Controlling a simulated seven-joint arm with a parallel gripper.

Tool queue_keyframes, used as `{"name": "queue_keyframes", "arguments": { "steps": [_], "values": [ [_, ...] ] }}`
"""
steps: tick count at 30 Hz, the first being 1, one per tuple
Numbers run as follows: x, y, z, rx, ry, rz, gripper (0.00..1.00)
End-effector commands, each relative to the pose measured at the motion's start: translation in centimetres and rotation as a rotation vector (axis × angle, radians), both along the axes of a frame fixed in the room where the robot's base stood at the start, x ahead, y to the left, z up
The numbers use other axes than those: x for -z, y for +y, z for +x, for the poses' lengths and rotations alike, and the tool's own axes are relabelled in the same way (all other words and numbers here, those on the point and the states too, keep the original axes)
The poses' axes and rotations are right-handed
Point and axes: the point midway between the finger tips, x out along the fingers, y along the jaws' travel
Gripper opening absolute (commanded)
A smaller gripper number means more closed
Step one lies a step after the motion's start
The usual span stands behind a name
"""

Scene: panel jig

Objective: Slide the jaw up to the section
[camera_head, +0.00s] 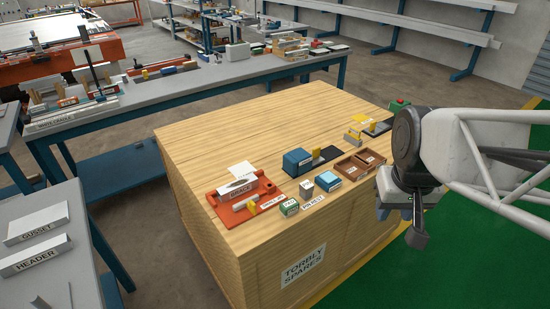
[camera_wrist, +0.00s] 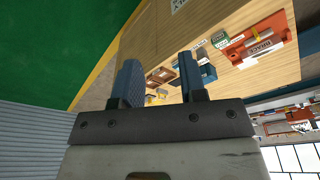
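A red fixture (camera_head: 218,212) sits on the wooden crate top at the left, with a section labelled BRACE (camera_head: 240,188) on it. A pale bar and a small yellow tab (camera_head: 252,208) show at its front; I cannot tell which part is the jaw. The red fixture also shows in the wrist view (camera_wrist: 270,28). A blue block (camera_head: 297,162) on a dark base with a yellow tab stands to its right. My gripper (camera_head: 395,212) is off the crate's right side, well apart from the fixture. In the wrist view its fingers (camera_wrist: 160,68) are apart with nothing between them.
On the crate (camera_head: 285,110) are a brown tray (camera_head: 345,170), small labelled boxes (camera_head: 290,207) and a grey-and-yellow device (camera_head: 355,136). The crate's back half is clear. Grey benches with parts stand behind and left. Green floor lies right.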

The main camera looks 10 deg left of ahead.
Motion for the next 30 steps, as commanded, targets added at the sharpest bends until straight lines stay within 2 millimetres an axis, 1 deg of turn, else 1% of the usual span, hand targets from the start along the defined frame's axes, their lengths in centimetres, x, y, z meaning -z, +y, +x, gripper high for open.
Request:
{"name": "queue_keyframes", "arguments": {
  "steps": [1,3,14,23,30],
  "values": [
    [0.2,0.6,0.9,-0.018,0.008,-0.001,0.38],
    [0.5,1.4,2.1,-0.043,0.016,-0.003,0.38],
    [2.5,6.1,8.1,-0.168,0.049,-0.014,0.38],
    [5.0,10.8,12.5,-0.271,0.078,-0.025,0.38],
    [7.6,15.0,15.6,-0.353,0.101,-0.033,0.38]
  ]
}}
